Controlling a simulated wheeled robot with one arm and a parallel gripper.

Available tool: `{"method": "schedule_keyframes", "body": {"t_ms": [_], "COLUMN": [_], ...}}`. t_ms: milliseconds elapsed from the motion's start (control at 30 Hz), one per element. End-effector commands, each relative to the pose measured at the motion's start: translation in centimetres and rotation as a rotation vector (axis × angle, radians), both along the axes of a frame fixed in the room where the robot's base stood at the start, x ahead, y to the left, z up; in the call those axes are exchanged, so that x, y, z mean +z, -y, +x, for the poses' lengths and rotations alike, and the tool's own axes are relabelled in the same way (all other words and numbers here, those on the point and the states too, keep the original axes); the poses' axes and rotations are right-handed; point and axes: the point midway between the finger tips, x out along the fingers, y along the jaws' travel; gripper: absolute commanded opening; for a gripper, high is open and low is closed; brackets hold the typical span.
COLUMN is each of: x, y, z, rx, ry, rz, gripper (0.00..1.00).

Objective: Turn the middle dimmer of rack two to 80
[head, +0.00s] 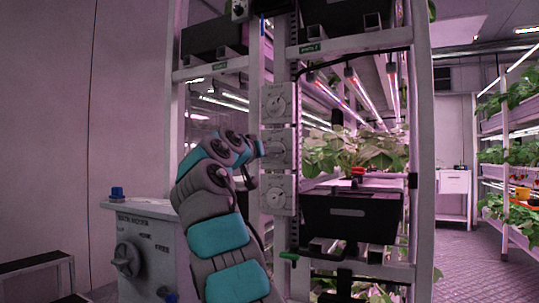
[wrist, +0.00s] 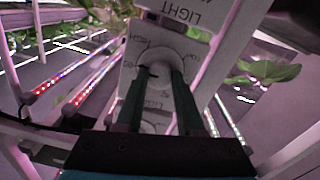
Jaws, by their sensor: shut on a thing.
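Three white dimmer plates with round dials are stacked on the rack post. The middle dimmer (head: 279,148) is partly covered by my gripper (head: 261,149) in the head view. The wrist view shows a dimmer face (wrist: 175,46) upside down, with a round dial and printed marks. My gripper (wrist: 159,74) has its two dark fingers on either side of the knob and is shut on it. The knob's pointer and exact setting cannot be read. The upper dimmer (head: 277,102) and lower dimmer (head: 277,195) stand free of my gripper.
A grey cabinet (head: 150,250) with a large knob and a blue button stands at left. A black bin (head: 352,217) and leafy plants (head: 355,150) sit on the rack right of the dimmers. The aisle floor (head: 480,262) at right is clear.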

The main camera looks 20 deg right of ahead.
Motion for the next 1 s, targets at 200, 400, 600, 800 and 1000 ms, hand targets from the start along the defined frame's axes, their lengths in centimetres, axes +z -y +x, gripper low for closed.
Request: {"method": "schedule_keyframes", "body": {"t_ms": [200, 400, 600, 800, 1000], "x": [0.18, 0.13, 0.12, 0.07, 0.04], "y": [-0.07, -0.08, -0.09, -0.05, -0.03], "z": [-0.1, -0.06, -0.05, -0.04, -0.04], "rx": [0.001, 0.002, 0.001, 0.001, 0.001], "ry": [-0.065, -0.074, -0.073, -0.073, -0.074], "rz": [-0.053, -0.06, -0.06, -0.059, -0.058], "gripper": [0.0, 0.0, 0.4, 0.62, 0.67]}}
